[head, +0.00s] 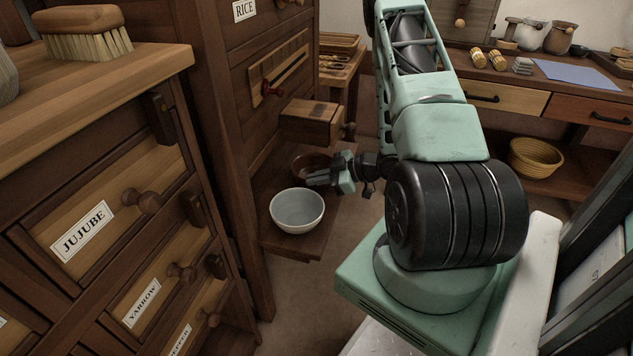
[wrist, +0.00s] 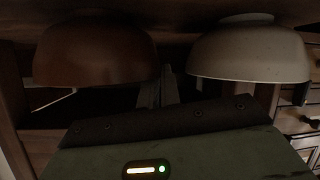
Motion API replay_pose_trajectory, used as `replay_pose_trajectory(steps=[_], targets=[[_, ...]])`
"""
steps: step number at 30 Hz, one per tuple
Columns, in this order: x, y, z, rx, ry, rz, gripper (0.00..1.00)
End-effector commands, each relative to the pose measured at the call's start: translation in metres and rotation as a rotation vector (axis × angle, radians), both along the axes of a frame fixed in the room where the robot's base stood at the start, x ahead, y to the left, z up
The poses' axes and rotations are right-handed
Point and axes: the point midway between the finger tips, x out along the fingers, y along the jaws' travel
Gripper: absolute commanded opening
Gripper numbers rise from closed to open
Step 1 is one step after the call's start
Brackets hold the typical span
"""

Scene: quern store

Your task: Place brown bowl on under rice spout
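The brown bowl (head: 302,162) sits on the low wooden shelf, below the projecting wooden spout box (head: 305,123) of the cabinet labelled RICE; I cannot tell if it is exactly beneath the outlet. My gripper (head: 317,178) is low over the shelf, beside the brown bowl, and hides part of it. In the wrist view the brown bowl (wrist: 95,55) is at left and a pale bowl (wrist: 248,55) at right, both rim-down in the picture. My fingers (wrist: 163,88) show darkly between them. Neither bowl appears held. The finger gap is too dark and small to judge.
The pale grey bowl (head: 297,213) stands on the front part of the shelf (head: 288,243), close to my gripper. The cabinet wall closes off the left. A drawer unit (head: 110,215) stands nearer at left. A counter (head: 540,85) and a yellow basket (head: 536,158) are at right.

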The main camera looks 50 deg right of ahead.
Motion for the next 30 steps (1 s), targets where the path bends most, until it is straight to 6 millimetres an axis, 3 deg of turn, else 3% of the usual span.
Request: replay_pose_trajectory(steps=[9, 10, 12, 22, 30], targets=[[0.001, 0.0, -0.002, -0.002, -0.003, 0.001, 0.0], [0.001, 0.0, -0.001, -0.001, -0.002, 0.0, 0.13], [0.001, 0.0, -0.001, -0.001, -0.002, 0.0, 0.27], [0.0, -0.001, 0.002, -0.002, -0.003, 0.0, 0.27], [-0.036, -0.021, 0.022, -0.004, -0.002, -0.005, 0.27]])
